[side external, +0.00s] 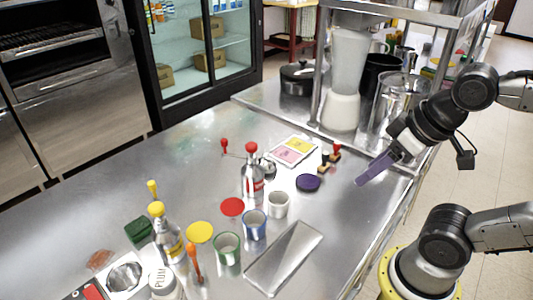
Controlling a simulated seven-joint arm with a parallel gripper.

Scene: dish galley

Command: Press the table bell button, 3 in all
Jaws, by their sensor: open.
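My gripper (376,169) is at the right, above the right edge of the steel counter (110,200). Its purple fingers point down and left, seen edge-on, and nothing shows between them. A small silvery domed thing (268,167), perhaps the table bell, stands just behind and right of the red-capped bottle (252,180), which partly hides it. Its button cannot be made out. My gripper is well to the right of it and apart from it.
A white cup (278,204), blue cup (255,225), green cup (227,248) and metal tray (284,258) stand nearer. A blender (346,80) stands behind.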

